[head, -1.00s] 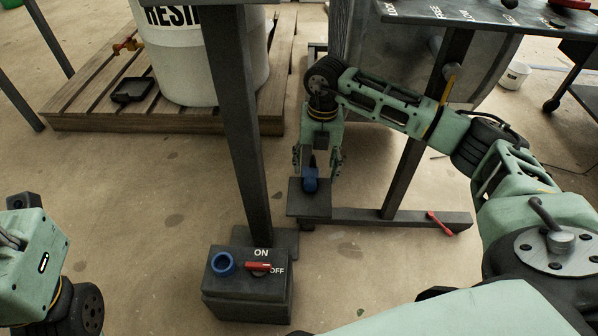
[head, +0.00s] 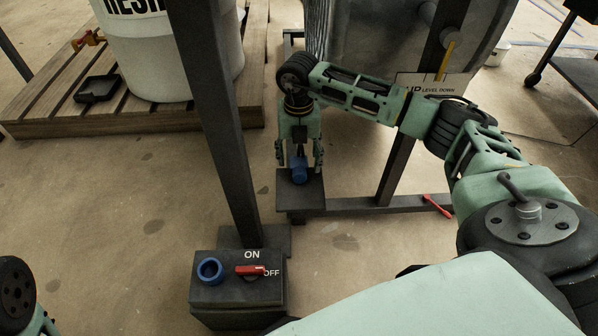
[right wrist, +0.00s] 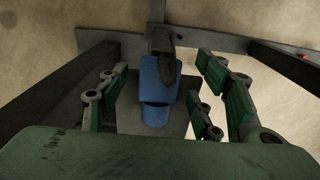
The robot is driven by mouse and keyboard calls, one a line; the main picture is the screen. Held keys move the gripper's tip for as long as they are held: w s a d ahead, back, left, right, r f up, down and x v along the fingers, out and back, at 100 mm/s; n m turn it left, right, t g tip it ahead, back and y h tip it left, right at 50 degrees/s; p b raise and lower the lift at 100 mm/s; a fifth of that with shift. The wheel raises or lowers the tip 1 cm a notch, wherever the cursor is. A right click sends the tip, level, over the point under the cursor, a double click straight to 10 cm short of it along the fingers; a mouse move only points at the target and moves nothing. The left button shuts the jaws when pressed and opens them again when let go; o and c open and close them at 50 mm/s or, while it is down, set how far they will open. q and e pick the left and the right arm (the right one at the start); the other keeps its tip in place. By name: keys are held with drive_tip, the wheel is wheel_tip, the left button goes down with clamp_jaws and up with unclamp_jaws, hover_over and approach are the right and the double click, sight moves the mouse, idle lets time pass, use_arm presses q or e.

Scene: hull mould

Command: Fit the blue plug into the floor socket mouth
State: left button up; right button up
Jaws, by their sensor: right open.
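The blue plug (head: 299,170) rests on a dark flat foot plate (head: 310,192) of the stand. In the right wrist view the plug (right wrist: 157,82) lies between the fingers, with a dark piece at its far end. My right gripper (head: 300,158) points down around the plug. Its fingers are open, with gaps on both sides (right wrist: 165,100). The floor socket is a dark box with a blue ring mouth (head: 210,270), which looks empty, and a red switch (head: 250,270) beside ON and OFF labels. My left arm shows at the lower left edge; its gripper is out of view.
A dark post (head: 215,125) rises behind the socket box. A wooden pallet (head: 130,118) carries a white resin drum (head: 165,55) and a black tray (head: 97,88). A red tool (head: 437,206) lies by the stand's foot bar. Floor left of the box is clear.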

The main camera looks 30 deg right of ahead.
drive_tip(key=shift+f, duration=0.1)
drive_tip(key=c, duration=1.3)
